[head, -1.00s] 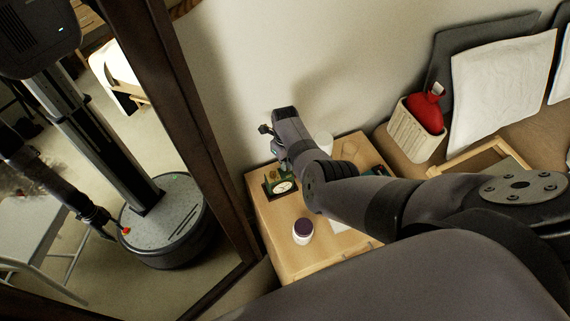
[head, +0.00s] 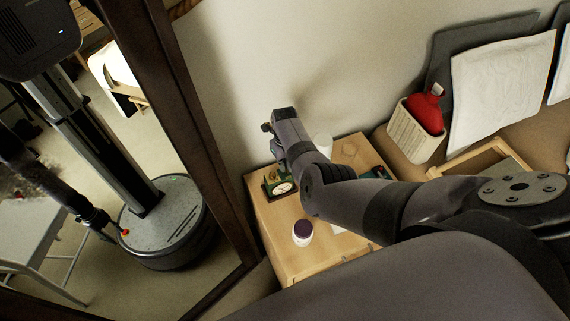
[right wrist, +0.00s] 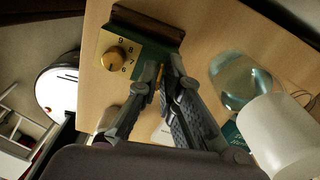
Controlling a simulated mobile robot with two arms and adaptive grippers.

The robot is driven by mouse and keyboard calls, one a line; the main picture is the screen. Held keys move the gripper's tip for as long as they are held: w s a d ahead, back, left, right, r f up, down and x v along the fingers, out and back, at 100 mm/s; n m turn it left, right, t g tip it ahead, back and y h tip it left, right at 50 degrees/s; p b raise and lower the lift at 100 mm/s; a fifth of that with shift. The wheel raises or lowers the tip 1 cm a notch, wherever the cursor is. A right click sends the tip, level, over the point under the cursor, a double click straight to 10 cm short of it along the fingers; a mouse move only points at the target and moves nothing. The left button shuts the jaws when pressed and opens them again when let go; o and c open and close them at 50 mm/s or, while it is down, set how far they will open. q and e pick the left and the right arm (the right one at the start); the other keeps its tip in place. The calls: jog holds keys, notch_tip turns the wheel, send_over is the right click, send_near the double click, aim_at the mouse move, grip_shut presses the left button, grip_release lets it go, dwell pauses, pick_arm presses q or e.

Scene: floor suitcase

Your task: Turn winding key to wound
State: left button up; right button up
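A small dark green clock box with a pale dial (head: 283,188) stands on the wooden cabinet top near its left back edge. In the right wrist view its brass plate (right wrist: 108,67) carries a round brass knob and numerals. My right gripper (right wrist: 163,70) has its fingertips close together at the side of the box, with a narrow gap between them. No winding key shows clearly; the fingers may hide it, and I cannot tell whether they hold it. In the head view the right gripper (head: 270,143) is above the clock. My left gripper is not in view.
A white jar with a dark lid (head: 302,233) stands in front of the clock. A clear glass (right wrist: 240,80) and a white cylinder (right wrist: 280,135) are close to the gripper's right in the wrist view. A brown-framed mirror (head: 185,110) stands at left, reflecting me.

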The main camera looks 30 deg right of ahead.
jog(key=o, duration=0.3)
jog(key=shift+r, duration=0.15)
notch_tip(320, 180, up, 12)
jog(key=shift+f, duration=0.1)
dwell(0.5)
jog(key=shift+f, duration=0.1)
dwell(0.4)
